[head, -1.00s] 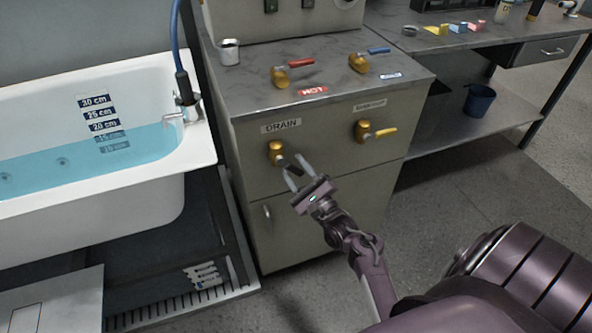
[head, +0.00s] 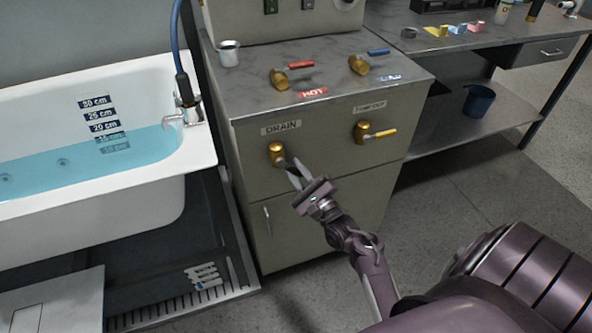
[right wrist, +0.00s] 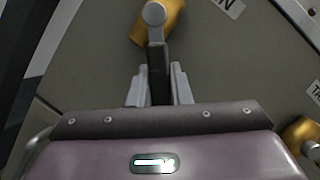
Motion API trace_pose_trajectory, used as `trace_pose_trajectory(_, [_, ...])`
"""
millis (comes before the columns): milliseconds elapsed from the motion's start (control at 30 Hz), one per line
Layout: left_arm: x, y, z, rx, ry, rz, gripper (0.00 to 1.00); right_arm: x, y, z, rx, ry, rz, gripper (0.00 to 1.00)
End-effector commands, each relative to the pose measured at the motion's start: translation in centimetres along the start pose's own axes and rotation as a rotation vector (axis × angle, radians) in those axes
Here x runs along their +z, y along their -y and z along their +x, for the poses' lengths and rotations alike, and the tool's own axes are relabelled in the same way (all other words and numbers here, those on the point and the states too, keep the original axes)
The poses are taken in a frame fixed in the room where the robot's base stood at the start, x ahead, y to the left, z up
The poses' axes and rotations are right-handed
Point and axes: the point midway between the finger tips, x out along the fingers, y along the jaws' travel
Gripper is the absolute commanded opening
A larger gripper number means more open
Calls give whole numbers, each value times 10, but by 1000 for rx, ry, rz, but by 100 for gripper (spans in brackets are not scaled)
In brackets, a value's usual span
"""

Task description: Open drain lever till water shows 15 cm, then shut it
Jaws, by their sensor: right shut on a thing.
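The brass drain valve (head: 275,154) is on the cabinet front under the DRAIN label (head: 281,127). Its dark drain lever (head: 289,163) points right and slightly down in the head view. My right gripper (head: 296,172) is shut on the lever. In the right wrist view the lever (right wrist: 158,62) runs between the two grey fingers. The bathtub (head: 172,198) holds blue water (head: 85,160). The 20 cm mark (head: 104,127) is above the waterline, and the 15 cm mark (head: 110,137) looks tinted by the water. My left gripper is out of view.
A second brass valve with a yellow lever (head: 382,134) is on the right of the cabinet front. Red (head: 300,65) and blue (head: 378,52) tap levers and a metal cup (head: 229,54) are on the cabinet top. The floor to the right of the cabinet is clear.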

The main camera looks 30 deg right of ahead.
Motion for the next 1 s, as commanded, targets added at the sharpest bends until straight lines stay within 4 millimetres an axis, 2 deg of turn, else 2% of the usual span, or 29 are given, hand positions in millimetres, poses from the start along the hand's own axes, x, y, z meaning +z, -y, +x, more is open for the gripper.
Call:
trace_pose_trajectory(267, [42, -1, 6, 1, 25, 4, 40, 4, 12, 1, 51, -1, -117, 0])
trace_pose_trajectory(467, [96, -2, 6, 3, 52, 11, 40, 7, 23, 2, 111, -2, -259, 0])
trace_pose_trajectory(667, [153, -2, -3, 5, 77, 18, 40, 9, 31, 4, 170, -1, -401, 0])
trace_pose_trajectory(1000, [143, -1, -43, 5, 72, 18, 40, 16, 42, 6, 261, -1, -619, 0])
